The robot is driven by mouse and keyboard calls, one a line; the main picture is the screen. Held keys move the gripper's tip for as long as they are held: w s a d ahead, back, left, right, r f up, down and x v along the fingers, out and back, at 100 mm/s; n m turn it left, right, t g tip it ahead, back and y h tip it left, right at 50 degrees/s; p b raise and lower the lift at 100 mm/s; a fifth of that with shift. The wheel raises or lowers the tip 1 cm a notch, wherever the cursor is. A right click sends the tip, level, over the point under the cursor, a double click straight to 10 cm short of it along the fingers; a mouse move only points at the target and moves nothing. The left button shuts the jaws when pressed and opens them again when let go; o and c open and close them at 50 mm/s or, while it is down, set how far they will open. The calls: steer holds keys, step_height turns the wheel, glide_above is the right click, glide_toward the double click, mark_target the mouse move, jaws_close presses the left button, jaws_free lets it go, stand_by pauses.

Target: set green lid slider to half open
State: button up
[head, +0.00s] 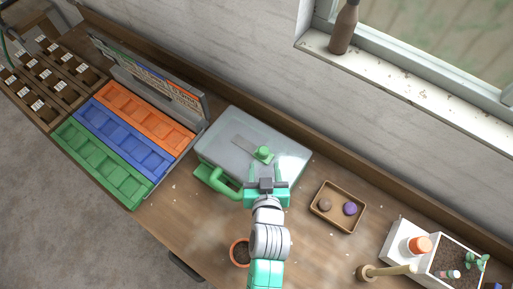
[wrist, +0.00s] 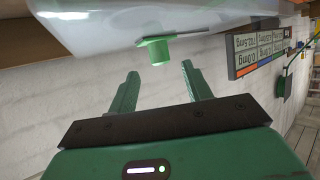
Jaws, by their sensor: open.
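The green lid slider (head: 263,153) is a small round green knob on the translucent grey lid (head: 232,127) of a box. A darker flat strip (head: 245,145) runs from the knob toward the upper left on the lid. In the wrist view the slider (wrist: 155,51) sticks out from the pale lid (wrist: 95,25), just beyond the fingertips and roughly between them. My gripper (head: 266,172) is at the lid's near side, close to the knob. In the wrist view my gripper (wrist: 161,70) is open, with nothing between its fingers. Contact with the slider is not visible.
A green handle (head: 217,182) sticks out at the box's front left. Orange, blue and green trays (head: 118,150) lie left. A terracotta pot (head: 240,251) stands beside my arm. A white planter (head: 447,262) is far right.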

mark_target(264, 155)
steer(key=x, duration=0.7)
steer(key=shift+w, duration=0.35)
jaws_close()
